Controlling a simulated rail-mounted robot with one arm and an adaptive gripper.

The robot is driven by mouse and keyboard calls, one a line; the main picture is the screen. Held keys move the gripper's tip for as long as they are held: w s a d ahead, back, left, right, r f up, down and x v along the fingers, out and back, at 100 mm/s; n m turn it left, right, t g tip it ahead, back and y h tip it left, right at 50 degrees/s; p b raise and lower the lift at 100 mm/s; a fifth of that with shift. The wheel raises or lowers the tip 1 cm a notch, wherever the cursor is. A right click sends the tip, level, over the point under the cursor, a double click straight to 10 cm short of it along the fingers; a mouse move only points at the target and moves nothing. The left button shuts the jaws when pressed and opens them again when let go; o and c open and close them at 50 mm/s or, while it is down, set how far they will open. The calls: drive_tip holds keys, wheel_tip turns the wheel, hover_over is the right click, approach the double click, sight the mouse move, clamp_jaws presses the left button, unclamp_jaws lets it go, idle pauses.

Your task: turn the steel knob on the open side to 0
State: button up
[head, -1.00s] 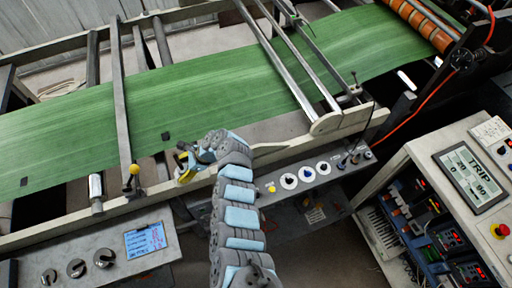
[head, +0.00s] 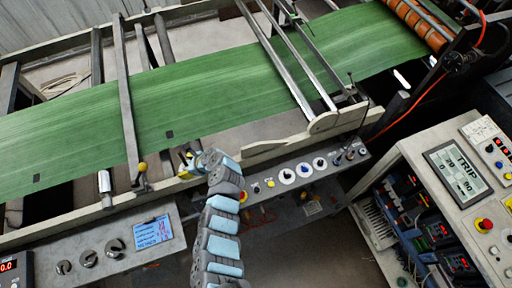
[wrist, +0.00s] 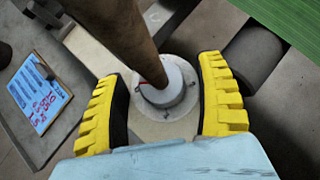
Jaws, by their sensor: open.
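In the wrist view, a round grey metal piece (wrist: 176,88) with a small red mark sits on a pale disc (wrist: 150,128) with dark marks at its rim. It looks like the steel knob, but its face and any numbers cannot be read. A brown shaft (wrist: 112,28) rises from it toward the camera and hides part of it. My gripper (wrist: 165,95) is open, with one yellow finger on each side of the grey piece and visible gaps between. In the head view my gripper (head: 188,163) is at the machine's near cream rail, and hides what is between its fingers.
A yellow-ball lever (head: 142,167) and a steel cylinder (head: 104,181) stand left along the rail. Below are a panel with several dark knobs (head: 88,258) and a blue display (head: 152,232). Green web (head: 210,90) runs behind. A dial panel (head: 287,176) is right.

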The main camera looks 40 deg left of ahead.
drive_tip(key=m+t+p, duration=0.2)
drive_tip(key=m, duration=0.1)
drive_tip(key=shift+r+m+t, duration=0.1)
drive_tip(key=shift+m+t, duration=0.2)
drive_tip(key=shift+t, duration=0.1)
drive_tip(key=shift+v, duration=1.6)
drive_tip(key=d+f+b+v, duration=0.1)
drive_tip(key=b+v, duration=0.2)
drive_tip(key=v, duration=1.1)
drive_tip(key=w+d+t+h, duration=0.1)
drive_tip(key=w+d+t, duration=0.3)
drive_tip(key=w, duration=0.4)
drive_tip(key=w+d+r+n+t+h+p, duration=0.1)
drive_tip(key=w+d+t, duration=0.4)
drive_tip(key=w, duration=0.3)
drive_tip(key=shift+w+d+r+n, duration=0.25)
drive_tip(key=shift+d+n, duration=0.05)
drive_tip(key=shift+d, duration=0.1)
